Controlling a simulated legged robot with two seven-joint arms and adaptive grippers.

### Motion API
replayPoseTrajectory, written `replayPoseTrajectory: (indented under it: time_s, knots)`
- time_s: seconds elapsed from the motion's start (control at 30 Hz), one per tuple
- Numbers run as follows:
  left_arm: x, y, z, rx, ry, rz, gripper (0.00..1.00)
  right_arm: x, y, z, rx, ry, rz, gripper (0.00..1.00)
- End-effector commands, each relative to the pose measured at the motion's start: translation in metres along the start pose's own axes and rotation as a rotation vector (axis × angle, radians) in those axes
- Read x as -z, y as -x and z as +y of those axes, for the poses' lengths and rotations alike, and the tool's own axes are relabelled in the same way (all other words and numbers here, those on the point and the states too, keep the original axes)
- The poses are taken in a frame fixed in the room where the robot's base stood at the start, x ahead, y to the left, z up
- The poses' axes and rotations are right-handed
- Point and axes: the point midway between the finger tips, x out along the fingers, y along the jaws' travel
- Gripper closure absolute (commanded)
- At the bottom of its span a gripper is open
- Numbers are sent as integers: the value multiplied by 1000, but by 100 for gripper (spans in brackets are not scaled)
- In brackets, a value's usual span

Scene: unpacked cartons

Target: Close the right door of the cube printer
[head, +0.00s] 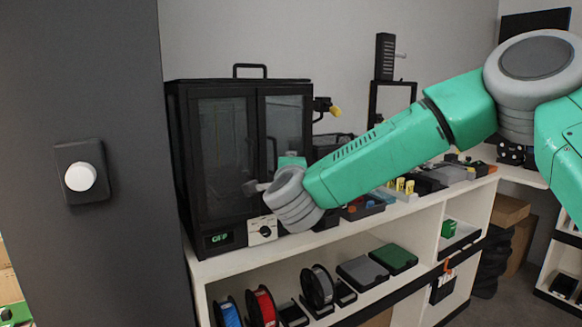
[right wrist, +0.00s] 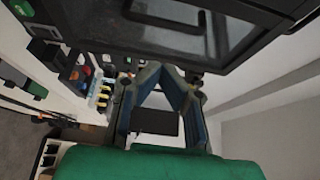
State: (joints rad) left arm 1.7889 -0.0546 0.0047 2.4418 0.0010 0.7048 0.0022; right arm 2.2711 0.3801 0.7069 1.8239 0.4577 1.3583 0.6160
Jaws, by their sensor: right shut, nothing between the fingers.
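The black cube printer (head: 182,150) stands at the left end of the white shelf unit, with a handle on top. Its left door (head: 222,135) looks shut. Its right door (head: 285,118) stands beside it and looks nearly in line with the front; I cannot tell whether a gap is left. My right arm reaches across from the right, and my right gripper (head: 256,187) is low in front of the doors, partly hidden by my wrist. In the right wrist view the shut, empty gripper (right wrist: 165,72) points toward a dark framed panel (right wrist: 150,30) of the printer. Contact is unclear. My left gripper is out of view.
A dark grey panel (head: 105,240) with a white knob (head: 80,177) fills the left side. Filament spools (head: 262,306) and boxes (head: 393,258) lie on the lower shelf. Small parts and bins (head: 362,207) crowd the shelf top right of the printer.

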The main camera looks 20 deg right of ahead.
Motion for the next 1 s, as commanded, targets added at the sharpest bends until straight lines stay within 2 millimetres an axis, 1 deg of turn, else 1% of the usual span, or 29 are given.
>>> replayPoseTrajectory:
  time_s: [0.03,0.17,0.27,0.4,0.5,0.63,0.83,0.87,0.93,0.97,1.0]
  knots:
    - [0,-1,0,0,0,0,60,-3,8,1,-1,2,-5,100]
    - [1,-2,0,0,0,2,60,-5,22,2,-3,2,-6,100]
    - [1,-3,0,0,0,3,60,-6,37,2,-2,1,-6,100]
    - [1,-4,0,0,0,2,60,-8,63,0,0,2,-6,100]
    - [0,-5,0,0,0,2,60,-9,79,0,0,2,-7,100]
    - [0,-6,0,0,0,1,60,-10,91,1,-2,2,-5,100]
    - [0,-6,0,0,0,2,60,-11,98,1,-1,3,-4,100]
    - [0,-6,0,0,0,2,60,-11,98,3,-4,8,-7,100]
    - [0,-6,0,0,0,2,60,-14,99,16,-20,42,-26,100]
    - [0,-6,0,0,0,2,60,-16,100,26,-33,68,-40,100]
    - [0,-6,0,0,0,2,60,-18,101,42,-53,115,-65,100]
